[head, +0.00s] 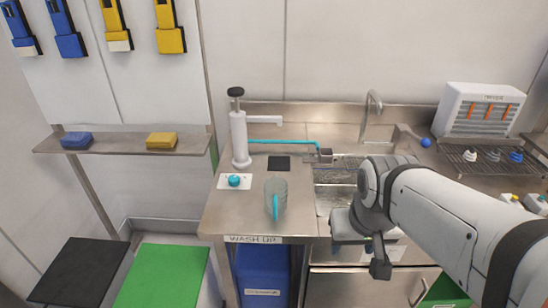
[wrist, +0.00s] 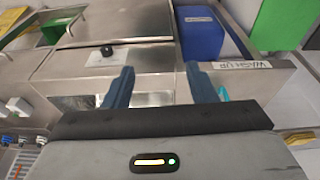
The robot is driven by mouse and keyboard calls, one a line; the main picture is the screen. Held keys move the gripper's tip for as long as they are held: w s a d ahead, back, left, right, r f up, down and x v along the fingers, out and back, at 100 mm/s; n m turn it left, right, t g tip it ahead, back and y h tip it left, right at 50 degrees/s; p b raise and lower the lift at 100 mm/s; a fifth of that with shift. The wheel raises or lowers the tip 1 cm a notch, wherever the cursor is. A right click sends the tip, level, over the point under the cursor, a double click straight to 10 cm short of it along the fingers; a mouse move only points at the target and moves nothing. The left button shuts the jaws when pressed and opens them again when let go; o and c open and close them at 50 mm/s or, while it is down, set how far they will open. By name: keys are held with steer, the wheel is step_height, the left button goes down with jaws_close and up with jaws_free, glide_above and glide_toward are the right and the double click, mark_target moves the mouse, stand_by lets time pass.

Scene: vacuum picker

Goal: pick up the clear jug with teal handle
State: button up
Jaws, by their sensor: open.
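The clear jug (head: 281,189) stands upright on the steel counter (head: 230,212) in the head view, near its front edge. Its teal handle (head: 274,208) faces the front. My gripper (head: 378,262) is to the right of the jug, apart from it, in front of the sink. In the wrist view my gripper (wrist: 160,88) has its two blue-grey fingers spread, with nothing between them. A small teal patch (wrist: 223,92) shows just beyond the right finger there, probably the handle; the rest of the jug is hidden behind the gripper.
A white pump dispenser (head: 239,140) stands behind the jug, with a teal ball (head: 234,181) on a white card and a dark pad (head: 279,163) nearby. The sink basin (head: 330,190) lies to the right. A blue bin (head: 262,275) is under the counter.

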mark_target(276, 188)
steer(key=shift+o, duration=0.7)
steer(key=w, duration=0.3)
steer(key=shift+d+r, duration=0.1)
steer(key=shift+r, duration=0.1)
steer(key=o, duration=0.3)
steer(key=w+a, duration=0.4)
steer(key=w, duration=0.3)
steer(key=shift+w+n+t, duration=0.3)
steer(key=shift+w+n, duration=0.1)
steer(key=o, duration=0.3)
steer(key=shift+n+t+y, duration=0.3)
steer(key=shift+n+t, duration=0.1)
steer(key=shift+t, duration=0.1)
steer(key=w+a+f, duration=0.1)
steer(key=w+a, duration=0.2)
steer(key=w+a+f, duration=0.1)
steer(key=w+a, duration=0.2)
steer(key=w, duration=0.1)
steer(key=w+a, duration=0.3)
steer(key=a, duration=0.1)
steer(key=shift+w+f, duration=0.4)
steer(key=shift+a+p+x, duration=0.15)
steer(key=shift+p+x, duration=0.1)
steer(key=shift+x, duration=1.75)
steer(key=shift+a+p+x, duration=0.15)
steer(key=shift+p+x, duration=0.05)
steer(key=shift+x, duration=1.75)
